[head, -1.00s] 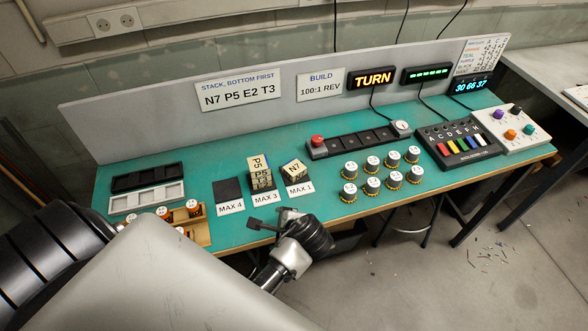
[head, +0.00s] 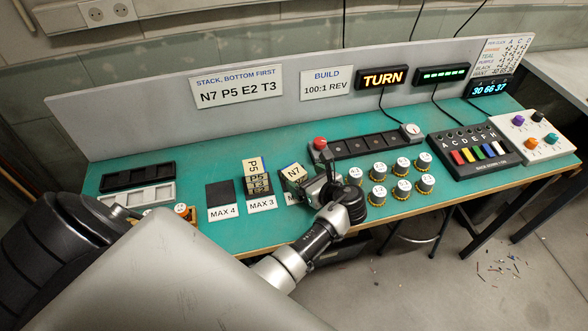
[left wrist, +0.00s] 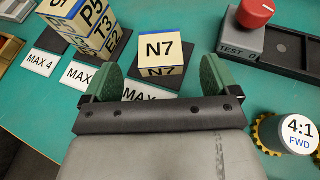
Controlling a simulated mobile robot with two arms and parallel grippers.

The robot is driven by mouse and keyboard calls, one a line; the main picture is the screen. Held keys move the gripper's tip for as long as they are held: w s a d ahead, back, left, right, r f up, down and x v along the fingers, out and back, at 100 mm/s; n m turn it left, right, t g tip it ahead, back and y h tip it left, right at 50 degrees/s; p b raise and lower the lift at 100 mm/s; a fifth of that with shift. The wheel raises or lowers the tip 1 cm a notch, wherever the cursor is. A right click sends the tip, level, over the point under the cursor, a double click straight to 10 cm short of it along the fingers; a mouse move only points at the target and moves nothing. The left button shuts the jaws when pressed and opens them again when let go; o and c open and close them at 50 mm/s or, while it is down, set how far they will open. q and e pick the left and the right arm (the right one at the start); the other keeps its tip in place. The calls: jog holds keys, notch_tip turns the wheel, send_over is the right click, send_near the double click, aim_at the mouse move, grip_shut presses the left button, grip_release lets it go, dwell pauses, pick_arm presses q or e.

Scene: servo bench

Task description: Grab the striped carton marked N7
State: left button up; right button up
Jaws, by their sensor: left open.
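The N7 carton (head: 293,174) sits on the right-hand pad, the one with the partly hidden MAX label. In the left wrist view the N7 carton (left wrist: 160,53) shows a cream top and a front face, both marked N7, with dark blue edges. My left gripper (head: 322,188) is just right of and in front of it in the head view. In the left wrist view the left gripper's (left wrist: 160,80) green-padded fingers are spread, one toward each side of the carton, with no grip on it. My right gripper is not in view.
A stack of cartons (head: 257,177) with P5 on top stands close left on the MAX 3 pad. The MAX 4 pad (head: 220,194) is empty. Several gear-rimmed white-topped cylinders (head: 402,188) stand to the right. A test strip with a red knob (head: 320,143) lies behind.

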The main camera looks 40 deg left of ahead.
aim_at(293, 171)
pick_arm(q)
jog(key=b+x, duration=0.3)
jog(key=shift+f, duration=0.4)
jog(key=shift+a+b, duration=0.35)
jog(key=shift+b, duration=0.1)
jog(key=shift+w+a, duration=0.2)
jog(key=shift+a, duration=0.1)
jog(key=c, duration=1)
jog(key=shift+r, duration=0.15)
